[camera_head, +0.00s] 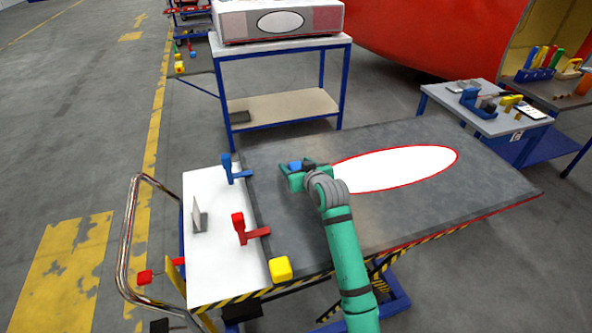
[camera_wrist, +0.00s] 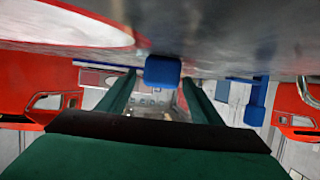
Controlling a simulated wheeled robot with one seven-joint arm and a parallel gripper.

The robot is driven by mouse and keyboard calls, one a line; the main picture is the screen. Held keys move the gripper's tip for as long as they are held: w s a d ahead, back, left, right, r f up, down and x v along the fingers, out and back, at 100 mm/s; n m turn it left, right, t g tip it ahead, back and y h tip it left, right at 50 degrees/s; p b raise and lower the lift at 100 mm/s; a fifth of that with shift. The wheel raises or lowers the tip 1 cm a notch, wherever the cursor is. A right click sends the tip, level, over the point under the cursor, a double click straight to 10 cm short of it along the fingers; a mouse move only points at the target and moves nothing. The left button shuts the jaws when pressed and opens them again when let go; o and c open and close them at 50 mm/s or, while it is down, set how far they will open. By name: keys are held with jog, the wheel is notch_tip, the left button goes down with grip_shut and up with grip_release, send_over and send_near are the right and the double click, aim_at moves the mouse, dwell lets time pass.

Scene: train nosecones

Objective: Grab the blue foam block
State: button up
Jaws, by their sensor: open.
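The blue foam block (camera_head: 295,166) lies on the dark grey table top, at my gripper (camera_head: 292,178) in the head view and partly hidden by it. In the wrist view, the table surface is at the top of the picture, and the blue block (camera_wrist: 162,71) shows against it in the middle. The two green fingers of my gripper (camera_wrist: 160,88) are apart, one on each side of the block's position. The block is near the fingertips. I cannot tell whether either finger touches it.
A blue clamp (camera_head: 231,170) and a red clamp (camera_head: 243,230) stand at the table's left edge, with a yellow block (camera_head: 280,269) at the near corner. A white oval with a red rim (camera_head: 400,168) marks the table. The right part of the table (camera_head: 490,190) is clear.

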jog(key=shift+w, duration=0.1)
jog(key=shift+c, duration=0.3)
jog(key=c, duration=1.1)
jog(key=shift+o, duration=0.2)
jog(key=shift+w, duration=0.1)
